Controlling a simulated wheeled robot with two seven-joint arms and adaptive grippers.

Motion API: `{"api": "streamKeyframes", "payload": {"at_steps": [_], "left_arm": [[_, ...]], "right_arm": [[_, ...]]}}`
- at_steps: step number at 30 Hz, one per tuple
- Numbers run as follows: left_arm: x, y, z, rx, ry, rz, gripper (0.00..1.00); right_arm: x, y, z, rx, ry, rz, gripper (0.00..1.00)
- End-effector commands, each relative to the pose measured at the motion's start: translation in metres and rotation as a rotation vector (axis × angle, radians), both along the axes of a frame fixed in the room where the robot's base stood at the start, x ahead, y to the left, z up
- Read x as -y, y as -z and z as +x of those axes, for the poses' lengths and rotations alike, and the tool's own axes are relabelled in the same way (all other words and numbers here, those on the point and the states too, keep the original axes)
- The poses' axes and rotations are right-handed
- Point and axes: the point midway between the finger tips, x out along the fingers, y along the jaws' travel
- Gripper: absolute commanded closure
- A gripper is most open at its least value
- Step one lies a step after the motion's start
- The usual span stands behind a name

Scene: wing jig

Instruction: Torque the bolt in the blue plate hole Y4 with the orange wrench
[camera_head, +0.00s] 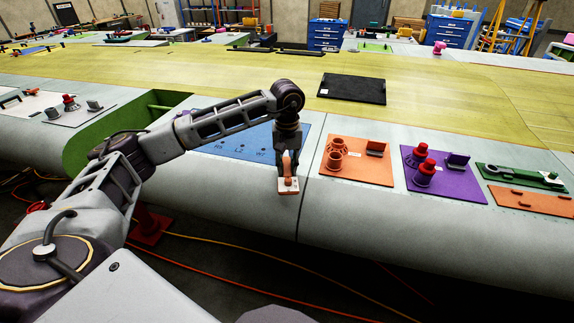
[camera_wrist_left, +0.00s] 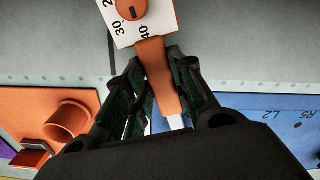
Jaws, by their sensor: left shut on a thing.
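The blue plate (camera_head: 232,146) lies on the wing skin left of the panel seam, partly behind my left arm. Its holes and labels are too small to read in the head view, so I cannot pick out Y4 or its bolt. My left gripper (camera_head: 287,158) points down at the plate's right edge, shut on the orange wrench (camera_head: 288,184). In the left wrist view the wrench handle (camera_wrist_left: 158,75) sits between the fingers, and its white dial with numbers extends beyond them. My right gripper is not in view.
Right of the seam lie an orange plate (camera_head: 345,175) with orange cups, a purple plate (camera_head: 433,188) with red-topped parts, and a green tray (camera_head: 508,172) holding a wrench-like tool. A black mat (camera_head: 352,88) lies behind on the yellow surface. Cables run across the floor.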

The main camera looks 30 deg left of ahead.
Motion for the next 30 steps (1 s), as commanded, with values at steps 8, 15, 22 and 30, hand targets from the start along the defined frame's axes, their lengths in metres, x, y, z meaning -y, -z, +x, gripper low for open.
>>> {"api": "streamKeyframes", "payload": {"at_steps": [8, 15, 22, 30], "left_arm": [[0.0003, -0.0007, 0.0002, 0.003, 0.0, -0.001, 1.0], [0.0006, -0.0012, 0.0002, 0.003, 0.0, -0.001, 1.0], [0.0007, -0.001, 0.0001, 0.002, 0.0, -0.001, 1.0], [0.0006, 0.0047, 0.0, 0.001, 0.0, 0.0, 1.0]], "right_arm": [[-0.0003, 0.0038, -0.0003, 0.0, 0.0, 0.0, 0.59], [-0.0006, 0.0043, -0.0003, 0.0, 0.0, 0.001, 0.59], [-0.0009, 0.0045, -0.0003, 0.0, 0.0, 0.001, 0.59], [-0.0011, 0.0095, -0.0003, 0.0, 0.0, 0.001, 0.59]]}}
